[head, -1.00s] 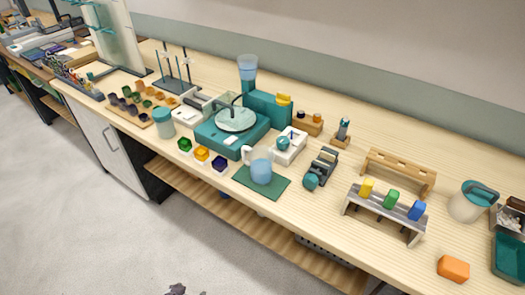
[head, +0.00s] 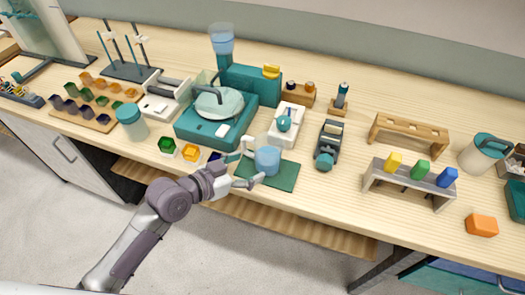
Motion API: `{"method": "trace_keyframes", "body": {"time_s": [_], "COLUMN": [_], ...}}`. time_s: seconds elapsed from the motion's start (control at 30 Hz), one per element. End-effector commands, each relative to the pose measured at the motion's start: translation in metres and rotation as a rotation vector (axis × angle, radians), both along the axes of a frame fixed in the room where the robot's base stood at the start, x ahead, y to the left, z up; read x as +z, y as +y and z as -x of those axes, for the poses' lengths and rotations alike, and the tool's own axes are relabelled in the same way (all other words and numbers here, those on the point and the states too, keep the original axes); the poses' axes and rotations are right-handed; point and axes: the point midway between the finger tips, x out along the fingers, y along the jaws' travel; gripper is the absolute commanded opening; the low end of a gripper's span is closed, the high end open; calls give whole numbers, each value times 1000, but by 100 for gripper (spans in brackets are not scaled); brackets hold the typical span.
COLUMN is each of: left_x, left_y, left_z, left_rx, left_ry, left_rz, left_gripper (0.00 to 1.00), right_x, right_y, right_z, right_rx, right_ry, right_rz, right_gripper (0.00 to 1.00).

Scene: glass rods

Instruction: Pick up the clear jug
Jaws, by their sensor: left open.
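The clear jug (head: 267,158) stands upright on a dark green mat (head: 282,180) near the table's front edge. It looks partly filled with something blue, and its handle side faces left. My left gripper (head: 248,168) is open at the jug's left side, with its fingers pointing right toward the jug. One finger is near the jug's lower front. I cannot tell whether the fingers touch it. My right gripper is not in view.
A teal device with a round plate (head: 216,105) stands behind and left of the jug. Small coloured pots (head: 167,146) sit left of my gripper. A white device (head: 286,121) stands behind the jug, and a dark grey device (head: 327,145) to its right. Bare table lies right of the mat.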

Motion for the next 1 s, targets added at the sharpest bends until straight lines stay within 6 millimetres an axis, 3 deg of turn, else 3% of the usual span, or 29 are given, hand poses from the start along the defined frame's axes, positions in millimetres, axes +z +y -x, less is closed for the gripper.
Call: {"method": "trace_keyframes", "body": {"time_s": [0.6,0.93,1.0], "left_x": [-25,-30,-30], "left_y": [-47,-52,-52], "left_z": [-49,-53,-53], "left_rx": [3,2,2], "left_ry": [0,-1,-1], "left_rz": [0,-2,-2], "left_gripper": [79,79,68], "right_x": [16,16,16], "right_y": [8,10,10], "right_z": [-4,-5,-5], "right_rx": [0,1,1], "right_ry": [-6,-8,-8], "right_rz": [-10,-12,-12], "right_gripper": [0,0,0]}}
